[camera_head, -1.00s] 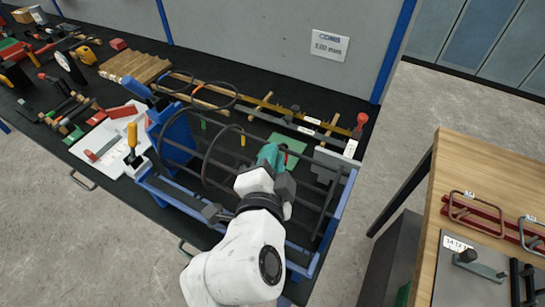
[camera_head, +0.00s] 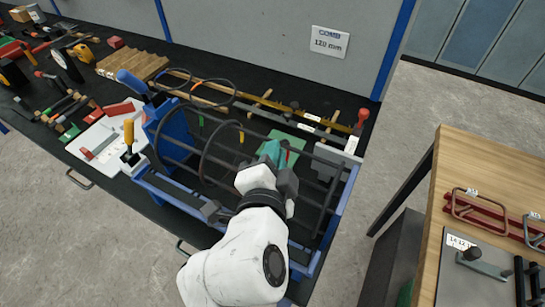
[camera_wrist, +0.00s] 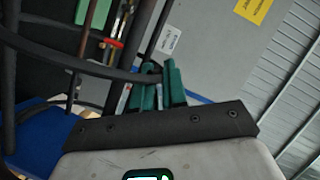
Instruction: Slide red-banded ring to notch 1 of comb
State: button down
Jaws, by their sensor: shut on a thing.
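The rebar cage of dark bars lies in a blue frame (camera_head: 345,205). My gripper (camera_head: 272,150), with teal fingers, is at the cage's upper bars, right of centre. In the wrist view the teal fingers (camera_wrist: 160,88) are shut on a dark curved bar (camera_wrist: 85,66) that looks like a ring. Another dark ring (camera_head: 203,150) stands around the bars to the left. I cannot make out the comb or its notches; a COMB 120 mm sign (camera_head: 330,42) hangs on the wall.
Loose rings (camera_head: 196,97) lie behind the cage. Tools and a white board (camera_head: 100,140) fill the bench to the left. A wooden table (camera_head: 480,175) with red racks stands at the right, with open floor between.

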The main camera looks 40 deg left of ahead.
jog(key=c, duration=1.5)
grip_release()
jog(key=b+v, duration=0.2)
jog(key=v, duration=0.8)
jog(key=shift+s+d, duration=0.2)
jog(key=shift+s, duration=0.15)
